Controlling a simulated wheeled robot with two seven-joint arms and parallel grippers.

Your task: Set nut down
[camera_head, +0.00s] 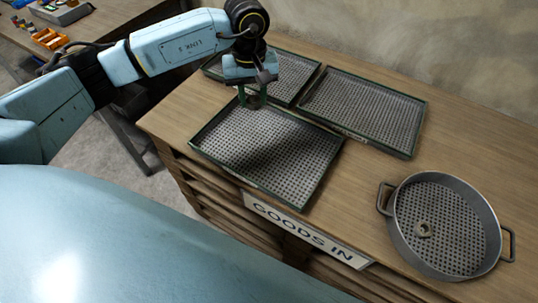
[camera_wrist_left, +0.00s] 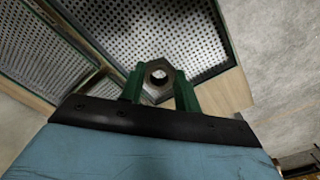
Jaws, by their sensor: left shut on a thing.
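My left gripper (camera_head: 254,98) hangs over the far left part of the front tray (camera_head: 240,178). In the left wrist view its green fingers (camera_wrist_left: 160,88) are shut on a grey hex nut (camera_wrist_left: 147,72), whose hole faces the camera. In the head view the held nut is hard to make out at the fingertips. I cannot tell whether it touches the tray's perforated floor. The front tray looks empty, with a dark shadow across it. Another nut (camera_head: 424,230) lies in the round metal sieve (camera_head: 398,243) at the right. My right gripper is not in view.
Two more perforated trays stand behind: one at back left (camera_head: 294,72) and one at back right (camera_head: 368,104). A "GOODS IN" sign (camera_head: 303,231) is on the front edge of the wooden bench (camera_head: 365,195). Bare wood lies between the trays and the sieve.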

